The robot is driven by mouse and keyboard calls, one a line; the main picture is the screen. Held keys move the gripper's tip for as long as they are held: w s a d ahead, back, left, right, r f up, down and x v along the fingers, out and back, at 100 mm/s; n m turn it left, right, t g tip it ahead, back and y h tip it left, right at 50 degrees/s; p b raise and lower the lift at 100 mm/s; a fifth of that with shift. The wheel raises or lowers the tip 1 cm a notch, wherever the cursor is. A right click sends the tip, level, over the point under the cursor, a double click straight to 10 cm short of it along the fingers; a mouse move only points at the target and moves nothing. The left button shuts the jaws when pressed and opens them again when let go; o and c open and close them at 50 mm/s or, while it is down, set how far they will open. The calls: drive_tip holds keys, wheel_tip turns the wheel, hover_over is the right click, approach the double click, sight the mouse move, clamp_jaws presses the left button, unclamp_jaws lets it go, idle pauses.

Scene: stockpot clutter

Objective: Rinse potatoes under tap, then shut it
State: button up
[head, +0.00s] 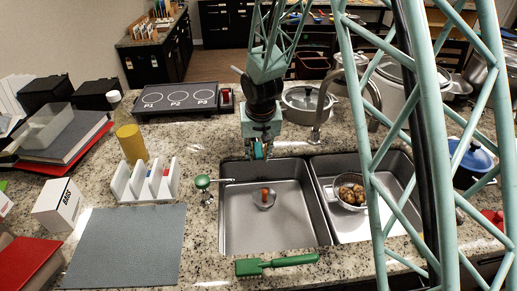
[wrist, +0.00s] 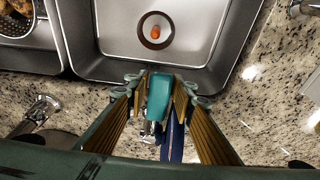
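Several brown potatoes (head: 350,192) lie in a metal colander (head: 337,190) in the right basin; part of it also shows in the wrist view (wrist: 15,30). A chrome tap (head: 318,118) stands behind the sink, its curved spout partly behind my arm's lattice. I see no water running. My gripper (head: 258,152) is at the back edge of the left basin. In the wrist view its fingers (wrist: 160,85) stand apart on both sides of a teal piece (wrist: 159,97), with narrow gaps. A chrome part and a blue bar show below that piece; I cannot tell whether it is the tap's handle.
The left basin (head: 240,225) holds only a small orange item (head: 265,194) at its drain. A green-knobbed fixture (head: 203,182) stands left of it and a green brush (head: 277,264) in front. A lidded pot (head: 305,103) stands behind the sink; a grey mat (head: 125,247) lies left.

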sight(259, 152)
drive_tip(key=c, duration=0.4)
drive_tip(key=shift+o, duration=0.2)
drive_tip(key=shift+w+r+p, duration=0.15)
drive_tip(key=shift+r+p, duration=0.25)
drive_tip(key=shift+p, duration=1.35)
drive_tip(key=shift+r+g+p, duration=0.35)
drive_tip(key=shift+g+p, duration=0.25)
drive_tip(key=shift+p, duration=2)
drive_tip(key=shift+r+g+p, duration=0.5)
drive_tip(key=shift+g+p, duration=0.1)
drive_tip(key=shift+p, duration=1.7)
drive_tip(key=shift+w+r+g+p, duration=0.1)
drive_tip(key=shift+r+g+p, duration=0.65)
drive_tip(key=shift+p, duration=1.05)
drive_tip(key=shift+f, duration=0.15)
